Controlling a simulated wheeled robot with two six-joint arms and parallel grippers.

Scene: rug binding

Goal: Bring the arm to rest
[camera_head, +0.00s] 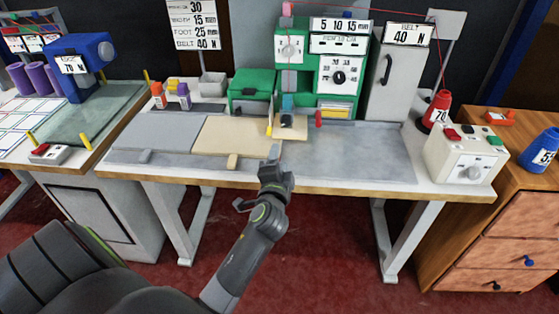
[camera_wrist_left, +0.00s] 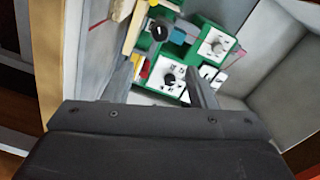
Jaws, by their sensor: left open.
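My left arm reaches up from the bottom of the head view. Its gripper (camera_head: 274,165) is over the front edge of the middle worktable (camera_head: 350,178), close to a small beige tab. In the left wrist view the two fingers of my left gripper (camera_wrist_left: 163,80) stand apart with nothing held between them. The green binding machine (camera_head: 282,60) with its white dials stands behind, and it shows beyond the fingers in the wrist view (camera_wrist_left: 191,48). A beige rug piece (camera_head: 235,139) lies on the table left of the gripper. My right gripper is not in view.
A grey mat area (camera_head: 365,150) right of the gripper is clear. A white control box (camera_head: 465,155) and a red cone (camera_head: 437,110) stand at the right end. A blue machine (camera_head: 78,65) is on the left table. Wooden drawers (camera_head: 520,215) stand at right.

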